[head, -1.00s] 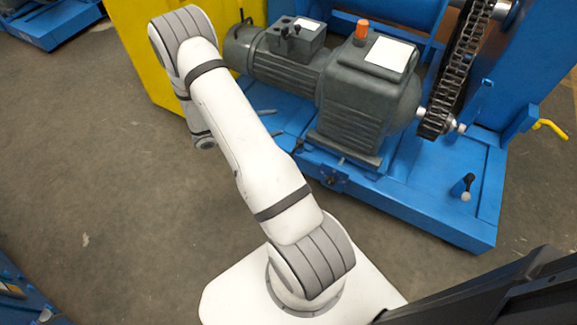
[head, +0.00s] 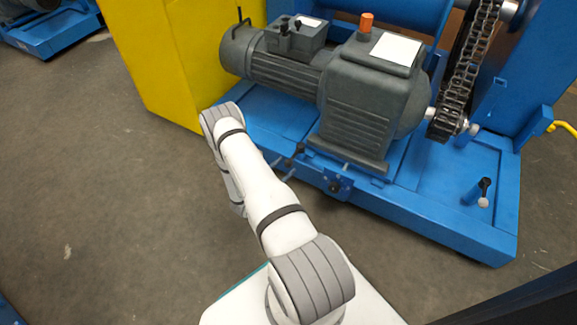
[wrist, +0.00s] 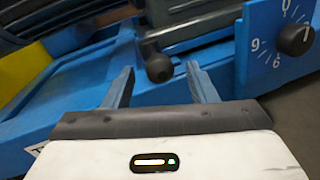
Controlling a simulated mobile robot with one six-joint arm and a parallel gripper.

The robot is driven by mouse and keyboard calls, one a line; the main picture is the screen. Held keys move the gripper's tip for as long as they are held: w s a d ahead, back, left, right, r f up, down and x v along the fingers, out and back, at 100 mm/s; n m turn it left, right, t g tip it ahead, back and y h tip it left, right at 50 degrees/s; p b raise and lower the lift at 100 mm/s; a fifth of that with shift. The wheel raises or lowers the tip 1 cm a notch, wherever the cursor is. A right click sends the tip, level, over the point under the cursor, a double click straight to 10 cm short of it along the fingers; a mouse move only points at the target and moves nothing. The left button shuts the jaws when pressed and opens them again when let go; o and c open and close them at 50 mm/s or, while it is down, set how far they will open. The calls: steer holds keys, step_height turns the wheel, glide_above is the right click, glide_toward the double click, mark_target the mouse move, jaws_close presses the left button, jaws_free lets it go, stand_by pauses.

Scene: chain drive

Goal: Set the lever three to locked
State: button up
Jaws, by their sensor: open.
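In the wrist view, a lever with a round black ball end (wrist: 159,68) stands between and a little beyond the fingertips of my gripper (wrist: 158,72). The fingers are open, one on each side of the ball, and contact cannot be made out. In the head view, small black-ended levers (head: 289,162) sit at the front edge of the blue base (head: 400,205), beside my arm.
A blue plate with a black dial knob (wrist: 295,39) and white numbers is close on the right in the wrist view. A grey motor and gearbox (head: 365,105) stand above, with a chain (head: 470,75) to the right. A yellow cabinet (head: 165,65) is at left. Floor is clear in front.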

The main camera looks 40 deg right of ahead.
mark_target(295, 155)
steer(key=shift+w+d+b, duration=0.15)
steer(key=shift+d+b, duration=0.05)
steer(key=shift+d, duration=0.55)
steer(key=shift+w+d+b, duration=0.15)
steer(key=shift+d, duration=0.6)
steer(key=shift+c, duration=0.3)
jaws_close()
